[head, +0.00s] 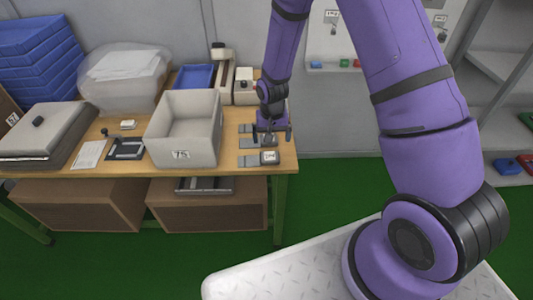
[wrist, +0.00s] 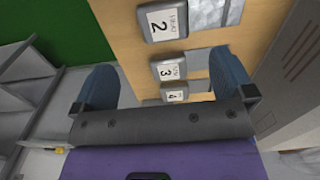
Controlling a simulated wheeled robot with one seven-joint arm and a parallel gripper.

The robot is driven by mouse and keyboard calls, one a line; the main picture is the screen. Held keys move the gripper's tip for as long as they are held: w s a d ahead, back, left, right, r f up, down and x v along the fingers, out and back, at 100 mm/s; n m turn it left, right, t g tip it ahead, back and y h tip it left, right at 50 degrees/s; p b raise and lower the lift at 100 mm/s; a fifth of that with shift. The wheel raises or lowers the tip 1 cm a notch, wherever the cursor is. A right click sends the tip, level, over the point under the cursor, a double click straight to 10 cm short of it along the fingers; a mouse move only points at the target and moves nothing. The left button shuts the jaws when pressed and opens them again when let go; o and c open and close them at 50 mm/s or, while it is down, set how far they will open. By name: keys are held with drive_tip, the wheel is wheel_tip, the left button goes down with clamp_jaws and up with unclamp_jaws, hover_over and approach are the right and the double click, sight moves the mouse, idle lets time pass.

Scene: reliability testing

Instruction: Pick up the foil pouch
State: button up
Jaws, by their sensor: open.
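A crinkled silver piece that looks like a foil pouch (wrist: 208,12) lies beside a grey block labelled 2 (wrist: 163,22) in the wrist view. Smaller silver-grey pieces lie beside the block labelled 3 (wrist: 168,70) and the block labelled 4 (wrist: 174,92). In the head view, flat grey pieces (head: 248,161) lie at the table's right end, left of a labelled block (head: 270,157). I cannot tell for sure which piece is the task's pouch. My gripper (head: 270,133) is over this row, jaws apart; its two blue fingers (wrist: 165,82) hold nothing visible.
A large open grey bin (head: 184,150) stands left of my gripper on the wooden table (head: 230,166). A clear tub (head: 125,82), a blue tray (head: 194,78) and a small box stand behind. Blue crates (head: 37,50) are stacked at far left. The table's right edge is close to my gripper.

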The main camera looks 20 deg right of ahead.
hover_over(269, 155)
drive_tip(key=f, duration=0.4)
drive_tip(key=shift+s+d+f, duration=0.1)
drive_tip(key=shift+s+d, duration=0.2)
drive_tip(key=shift+s, duration=0.05)
drive_tip(key=shift+w+a+f, duration=0.1)
drive_tip(key=shift+w+f, duration=0.1)
drive_tip(key=shift+f, duration=0.8)
drive_tip(key=shift+w+a+f, duration=0.1)
drive_tip(key=shift+w+f, duration=0.05)
drive_tip(key=shift+f, duration=1.6)
drive_tip(key=c, duration=0.9)
